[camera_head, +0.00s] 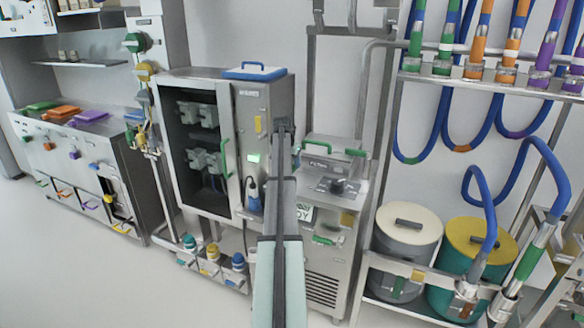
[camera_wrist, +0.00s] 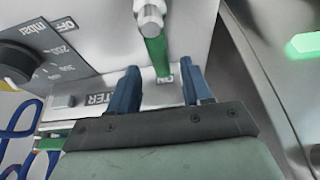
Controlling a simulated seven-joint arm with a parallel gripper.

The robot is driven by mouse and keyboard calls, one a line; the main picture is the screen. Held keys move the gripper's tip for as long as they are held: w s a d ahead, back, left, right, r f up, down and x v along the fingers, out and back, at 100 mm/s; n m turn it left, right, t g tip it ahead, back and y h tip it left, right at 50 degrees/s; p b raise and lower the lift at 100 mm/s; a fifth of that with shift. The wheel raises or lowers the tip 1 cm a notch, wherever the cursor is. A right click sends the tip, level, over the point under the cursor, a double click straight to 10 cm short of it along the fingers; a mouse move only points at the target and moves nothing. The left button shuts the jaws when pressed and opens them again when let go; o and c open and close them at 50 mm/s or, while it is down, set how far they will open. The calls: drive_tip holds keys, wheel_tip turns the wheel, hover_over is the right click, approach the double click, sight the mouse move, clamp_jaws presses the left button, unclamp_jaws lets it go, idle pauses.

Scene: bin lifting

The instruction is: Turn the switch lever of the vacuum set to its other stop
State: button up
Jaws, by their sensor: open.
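The vacuum set (camera_head: 323,225) is a grey metal unit right of the tall cabinet. Its switch lever (camera_wrist: 157,55) shows in the wrist view as a green bar with a silver round pivot (camera_wrist: 149,16) at its upper end. The lever's free end points down at the ON label (camera_wrist: 164,79); an OFF label (camera_wrist: 62,27) is to the left. My gripper (camera_wrist: 160,85) is open, its blue fingers either side of the lever's lower end, with gaps visible. I cannot tell the depth. In the head view my gripper (camera_head: 284,130) is small and the lever cannot be made out.
A black mbar dial (camera_wrist: 18,62) is left of the lever. The tall cabinet (camera_head: 264,115) stands close on the left, with a green light (camera_wrist: 305,45) in the wrist view. A hose rack (camera_head: 480,82) and two lidded drums (camera_head: 405,225) are at the right.

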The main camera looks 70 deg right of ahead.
drive_tip(key=shift+x, duration=1.5)
clamp_jaws()
